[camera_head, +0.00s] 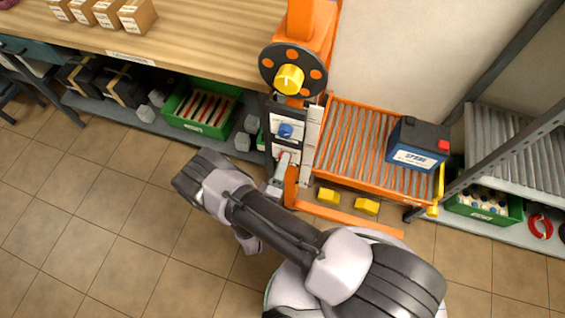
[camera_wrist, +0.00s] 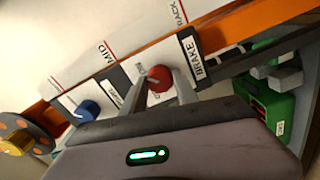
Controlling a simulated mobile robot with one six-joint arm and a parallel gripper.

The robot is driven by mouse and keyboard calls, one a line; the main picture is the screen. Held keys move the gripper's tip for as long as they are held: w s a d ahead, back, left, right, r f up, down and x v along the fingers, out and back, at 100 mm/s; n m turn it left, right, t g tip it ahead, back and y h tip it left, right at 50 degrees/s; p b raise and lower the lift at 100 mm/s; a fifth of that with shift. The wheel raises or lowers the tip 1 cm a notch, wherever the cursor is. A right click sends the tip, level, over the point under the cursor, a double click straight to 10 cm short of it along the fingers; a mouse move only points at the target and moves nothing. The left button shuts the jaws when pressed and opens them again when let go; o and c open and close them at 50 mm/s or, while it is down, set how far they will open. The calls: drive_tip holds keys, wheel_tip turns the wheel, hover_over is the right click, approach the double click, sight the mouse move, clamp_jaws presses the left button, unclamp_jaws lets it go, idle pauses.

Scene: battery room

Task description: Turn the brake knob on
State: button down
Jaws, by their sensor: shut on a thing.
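The red brake knob (camera_wrist: 157,76) is on a panel plate beside a label reading BRAKE (camera_wrist: 192,57). My gripper (camera_wrist: 162,88) is shut on this knob, with one grey finger on each side of it. A small pale mark shows near the knob's edge; I cannot tell its setting.
A yellow hub on a dark handwheel (camera_head: 289,79) stands above the panel. An orange roller tray (camera_head: 345,140) with a battery (camera_head: 417,143) is to the right. A wooden bench (camera_head: 190,35) and a green crate (camera_head: 202,108) are to the left. Open tiled floor lies at lower left.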

idle(0.4)
drive_tip(key=c, duration=0.9)
unclamp_jaws()
drive_tip(key=shift+c, duration=0.2)
drive_tip(key=p+v, duration=0.3)
drive_tip(key=v, duration=1.4)
drive_tip(key=shift+s+p, duration=0.25)
drive_tip(key=shift+p, duration=0.15)
